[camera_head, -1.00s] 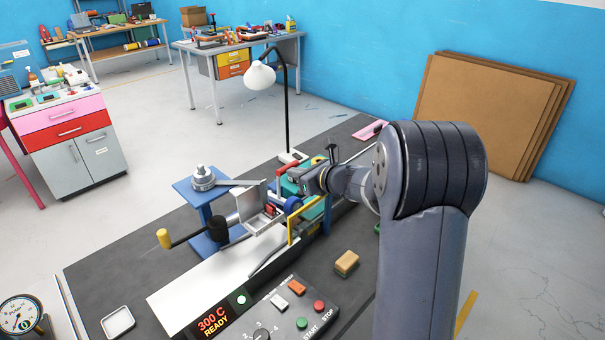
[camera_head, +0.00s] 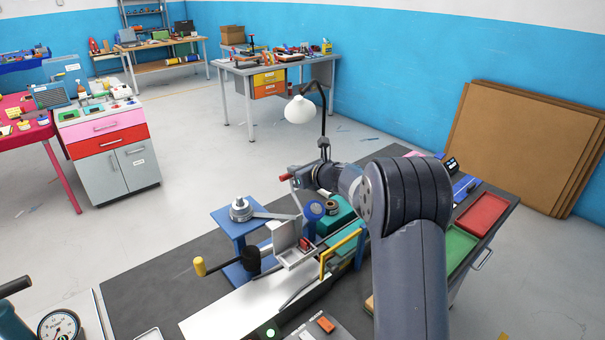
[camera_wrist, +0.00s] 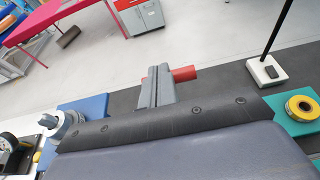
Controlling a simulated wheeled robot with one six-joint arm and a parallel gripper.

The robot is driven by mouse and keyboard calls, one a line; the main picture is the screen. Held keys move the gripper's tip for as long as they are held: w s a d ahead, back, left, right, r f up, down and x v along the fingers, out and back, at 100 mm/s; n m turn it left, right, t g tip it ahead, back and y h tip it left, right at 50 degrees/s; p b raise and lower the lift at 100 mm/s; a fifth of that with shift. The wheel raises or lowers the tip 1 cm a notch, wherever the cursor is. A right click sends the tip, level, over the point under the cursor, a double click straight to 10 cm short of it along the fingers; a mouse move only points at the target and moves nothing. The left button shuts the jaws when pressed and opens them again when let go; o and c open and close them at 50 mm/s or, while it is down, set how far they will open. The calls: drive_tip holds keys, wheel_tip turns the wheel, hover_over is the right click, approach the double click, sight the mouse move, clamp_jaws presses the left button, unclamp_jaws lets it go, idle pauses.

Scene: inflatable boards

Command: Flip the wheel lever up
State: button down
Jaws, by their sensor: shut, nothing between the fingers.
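The blue wheel (camera_head: 314,209) is on the bench machine, beside a small grey tray (camera_head: 289,254). A slim grey stem rises next to it to a red grip (camera_head: 284,177), which seems to be the lever. My gripper (camera_head: 299,180) is shut above the wheel, close beside the red grip. In the wrist view, the narrow grey fingers of my gripper (camera_wrist: 158,84) are together, with the red grip (camera_wrist: 184,73) just beyond them. I cannot tell whether they touch it. The lever's lower end is partly hidden.
A blue stand with a metal knob (camera_head: 241,209) and a yellow-ended crank (camera_head: 199,267) are left of the wheel. A white lamp (camera_head: 300,109) stands behind. Green (camera_head: 460,247) and red (camera_head: 482,217) trays lie right of my arm. A yellow frame (camera_head: 341,254) is in front.

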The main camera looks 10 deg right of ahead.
drive_tip(key=shift+w+a+f, duration=0.1)
drive_tip(key=shift+w+a, duration=0.35)
drive_tip(key=shift+w, duration=0.15)
drive_tip(key=s+d+r, duration=0.2)
drive_tip(key=r, duration=0.3)
drive_tip(key=s+d+r, duration=0.1)
drive_tip(key=s+r, duration=0.2)
drive_tip(key=r, duration=0.3)
drive_tip(key=shift+s+d+r+p, duration=0.15)
drive_tip(key=shift+s+d+p, duration=0.15)
drive_tip(key=shift+d+p, duration=0.1)
drive_tip(key=shift+w+a+f+b, duration=0.1)
drive_tip(key=shift+w+a+f, duration=0.7)
drive_tip(key=shift+f, duration=1.1)
drive_tip(key=shift+w+a+f+b, duration=0.1)
drive_tip(key=shift+w+a+f, duration=0.35)
drive_tip(key=shift+w+f, duration=1)
drive_tip(key=shift+w+a+f+b, duration=0.1)
drive_tip(key=shift+w+a+f, duration=0.5)
drive_tip(key=shift+f, duration=1.7)
